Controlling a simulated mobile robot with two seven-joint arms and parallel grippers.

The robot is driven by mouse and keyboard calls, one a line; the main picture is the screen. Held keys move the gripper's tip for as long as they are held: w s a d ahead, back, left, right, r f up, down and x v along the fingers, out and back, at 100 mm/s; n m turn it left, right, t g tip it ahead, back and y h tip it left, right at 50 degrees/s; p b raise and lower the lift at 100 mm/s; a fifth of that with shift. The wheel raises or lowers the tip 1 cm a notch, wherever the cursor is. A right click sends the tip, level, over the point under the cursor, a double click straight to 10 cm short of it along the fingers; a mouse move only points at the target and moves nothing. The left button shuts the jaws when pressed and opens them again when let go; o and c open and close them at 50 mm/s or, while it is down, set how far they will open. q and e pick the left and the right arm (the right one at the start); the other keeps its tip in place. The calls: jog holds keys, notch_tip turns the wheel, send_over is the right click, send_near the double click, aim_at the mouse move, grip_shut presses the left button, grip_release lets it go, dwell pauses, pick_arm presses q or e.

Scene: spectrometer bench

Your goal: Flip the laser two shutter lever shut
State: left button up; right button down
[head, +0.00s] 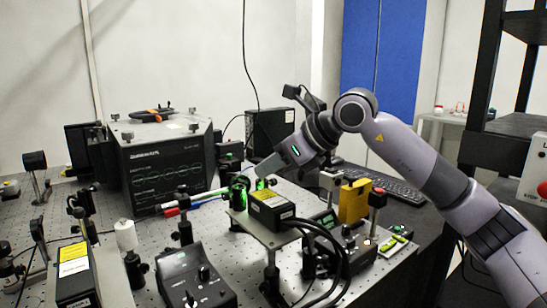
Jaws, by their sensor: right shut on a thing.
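A black laser box with a yellow label (270,207) sits on a raised metal plate in the middle of the bench. Green light shows on the round black mounts (240,193) at its front end. My right gripper (262,170) reaches down from the right to just above this front end. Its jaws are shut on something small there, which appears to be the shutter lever. The lever itself is too small and too hidden to make out, so its position cannot be told. My left gripper is not in view.
A second yellow-labelled box (76,273) stands at the lower left. A black control box (195,278) and looping black cables (330,258) lie in front. A large instrument (165,165) stands behind. A yellow block (355,201) and a red-knobbed post (377,198) stand to the right.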

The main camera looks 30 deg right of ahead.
dwell(0.4)
jog(key=c, duration=1.1)
grip_release()
jog(key=v, duration=0.7)
